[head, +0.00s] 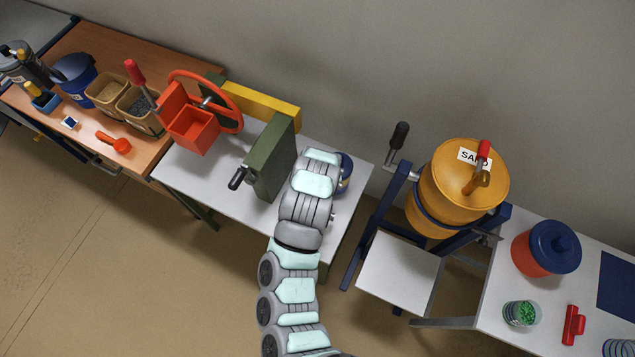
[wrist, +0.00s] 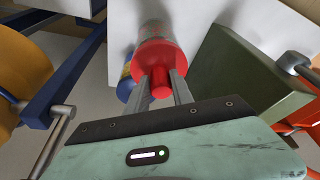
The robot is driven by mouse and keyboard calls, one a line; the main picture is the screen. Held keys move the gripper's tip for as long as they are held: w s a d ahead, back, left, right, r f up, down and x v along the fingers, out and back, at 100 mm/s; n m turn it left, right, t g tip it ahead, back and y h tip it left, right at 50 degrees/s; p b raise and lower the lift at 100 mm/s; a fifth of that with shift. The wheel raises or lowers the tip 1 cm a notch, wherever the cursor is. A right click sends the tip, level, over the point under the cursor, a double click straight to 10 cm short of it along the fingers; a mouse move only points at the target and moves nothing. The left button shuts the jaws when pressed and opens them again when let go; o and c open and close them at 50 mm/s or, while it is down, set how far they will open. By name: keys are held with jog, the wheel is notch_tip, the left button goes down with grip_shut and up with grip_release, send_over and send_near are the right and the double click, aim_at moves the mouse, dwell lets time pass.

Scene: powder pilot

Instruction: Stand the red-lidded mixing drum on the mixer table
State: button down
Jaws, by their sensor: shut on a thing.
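In the wrist view, the red-lidded mixing drum (wrist: 155,45) shows its red lid and upper part. My gripper (wrist: 162,88) is shut on the red knob of the lid, with one finger on each side. The drum is hidden behind my arm in the head view. A white tabletop (wrist: 110,62) lies behind the drum in the wrist view; I cannot tell whether the drum touches it. In the head view my arm reaches over the right end of the white table (head: 225,190). Which surface is the mixer table is not marked.
A green block-shaped machine (head: 273,160) with a crank stands left of my gripper. A blue container (head: 345,172) is partly hidden behind my arm. An orange drum labelled SAND (head: 450,185) hangs in a navy frame (head: 375,225), above a white platform (head: 400,272).

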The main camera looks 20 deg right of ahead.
notch_tip(320, 180, down, 2)
jog(key=shift+s+f, duration=0.1)
jog(key=shift+f, duration=0.4)
jog(key=shift+f, duration=0.15)
jog(key=c, duration=1.1)
grip_release()
